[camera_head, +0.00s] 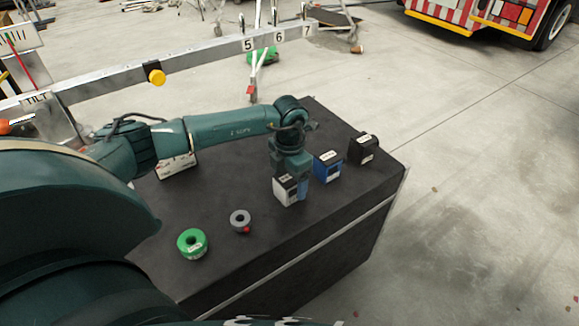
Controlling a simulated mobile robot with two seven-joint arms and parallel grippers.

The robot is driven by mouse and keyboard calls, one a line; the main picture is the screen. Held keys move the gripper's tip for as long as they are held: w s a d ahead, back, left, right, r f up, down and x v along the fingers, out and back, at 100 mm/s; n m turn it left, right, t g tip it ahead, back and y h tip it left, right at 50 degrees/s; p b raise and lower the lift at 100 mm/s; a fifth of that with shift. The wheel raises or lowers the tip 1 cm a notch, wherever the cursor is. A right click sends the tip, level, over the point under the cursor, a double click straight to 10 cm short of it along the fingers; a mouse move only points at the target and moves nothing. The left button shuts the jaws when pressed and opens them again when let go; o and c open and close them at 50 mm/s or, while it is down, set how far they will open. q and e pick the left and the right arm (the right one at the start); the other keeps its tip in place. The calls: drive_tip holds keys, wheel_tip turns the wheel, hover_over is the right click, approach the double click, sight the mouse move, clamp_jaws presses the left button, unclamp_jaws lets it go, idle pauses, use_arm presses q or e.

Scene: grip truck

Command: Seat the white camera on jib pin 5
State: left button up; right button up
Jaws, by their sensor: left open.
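The white camera (285,190) stands on the dark case top, near its right front edge. My left gripper (291,182) points down right at the white camera. Its jaws are open, and they partly hide the camera; I cannot tell whether they touch it. Jib pin 5 (242,25) is a thin upright peg on the grey jib beam (195,63), above the label 5. The pin looks empty. My right gripper is out of view.
A blue camera (327,166) and a black camera (363,149) stand to the right of the gripper. A green ring (192,243) and a grey ring (240,220) lie on the case (215,275). Pins 6 (274,14) and 7 are beside pin 5. A yellow knob (155,76) sticks out of the beam.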

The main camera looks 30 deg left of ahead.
use_arm(q)
drive_tip(key=shift+f, duration=0.5)
drive_tip(key=c, duration=1.5)
drive_tip(key=o, duration=0.8)
drive_tip(key=c, duration=0.3)
drive_tip(key=shift+c, duration=0.2)
drive_tip(key=shift+r, duration=0.25)
drive_tip(key=shift+r+p, duration=0.85)
drive_tip(key=shift+r, duration=0.1)
